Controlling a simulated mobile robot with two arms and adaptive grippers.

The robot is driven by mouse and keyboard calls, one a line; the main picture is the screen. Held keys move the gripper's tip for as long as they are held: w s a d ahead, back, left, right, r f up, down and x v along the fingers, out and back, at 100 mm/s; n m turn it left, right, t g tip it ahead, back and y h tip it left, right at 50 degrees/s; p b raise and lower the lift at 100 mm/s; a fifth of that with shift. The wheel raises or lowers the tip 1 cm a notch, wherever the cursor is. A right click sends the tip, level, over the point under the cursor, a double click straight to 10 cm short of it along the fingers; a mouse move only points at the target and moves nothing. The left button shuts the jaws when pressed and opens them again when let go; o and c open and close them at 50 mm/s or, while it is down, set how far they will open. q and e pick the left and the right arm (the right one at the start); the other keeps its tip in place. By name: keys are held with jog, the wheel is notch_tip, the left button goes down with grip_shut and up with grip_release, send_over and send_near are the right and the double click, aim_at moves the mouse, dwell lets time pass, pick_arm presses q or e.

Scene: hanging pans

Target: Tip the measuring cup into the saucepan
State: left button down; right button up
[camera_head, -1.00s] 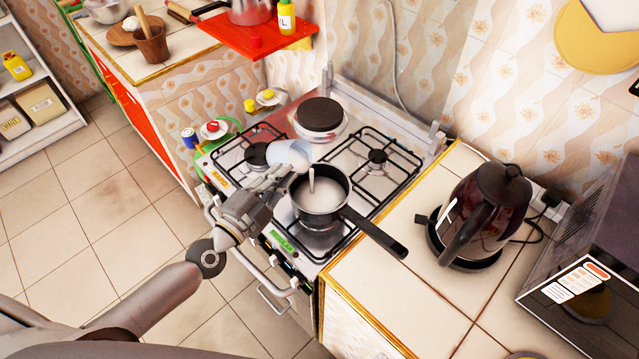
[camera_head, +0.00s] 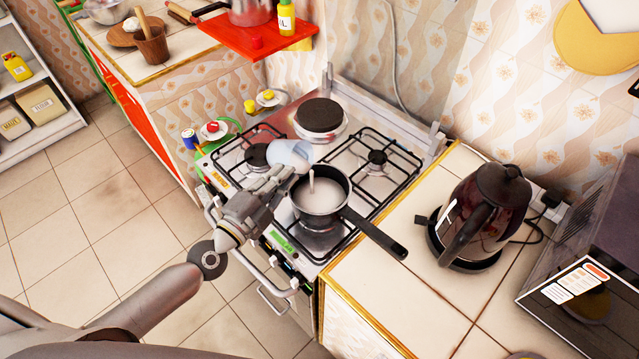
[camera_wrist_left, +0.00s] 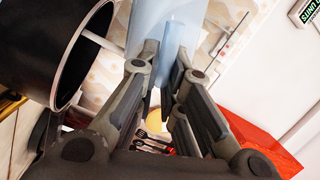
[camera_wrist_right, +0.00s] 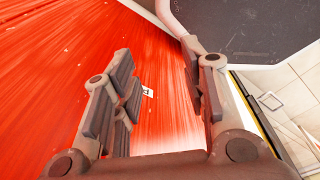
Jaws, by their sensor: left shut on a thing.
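The black saucepan (camera_head: 334,207) sits on a front burner of the stove, with pale contents inside and its handle pointing lower right. My left gripper (camera_head: 280,178) is shut on the light blue measuring cup (camera_head: 289,152) and holds it tilted at the pan's upper left rim. A thin white streak runs between cup and pan; I cannot tell whether it is pouring liquid or a utensil. The left wrist view shows the cup (camera_wrist_left: 166,28) between the fingers and the pan (camera_wrist_left: 45,50) beside it. My right gripper (camera_wrist_right: 163,90) is open and empty in its wrist view.
The stove's other burners hold no pots. A dark kettle (camera_head: 487,215) stands on the tiled counter to the right, near a microwave (camera_head: 590,270). A red shelf (camera_head: 252,38) with a pot is behind. A red surface (camera_wrist_right: 60,70) fills much of the right wrist view.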

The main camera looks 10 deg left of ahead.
pick_arm(q)
jog(key=shift+d+r+m, duration=0.1)
jog(key=shift+m, duration=0.2)
jog(key=shift+s+d+r+m+p, duration=0.1)
jog(key=shift+s+d+m+p, duration=0.1)
jog(key=shift+d+m+p, duration=0.4)
jog(key=shift+s+d+r+m+p, duration=0.15)
jog(key=shift+d+m+p, duration=0.15)
jog(key=shift+p, duration=0.45)
jog(key=shift+s+d+m+p, duration=0.1)
jog(key=shift+d+m+p, duration=0.15)
jog(key=shift+m+p, duration=0.6)
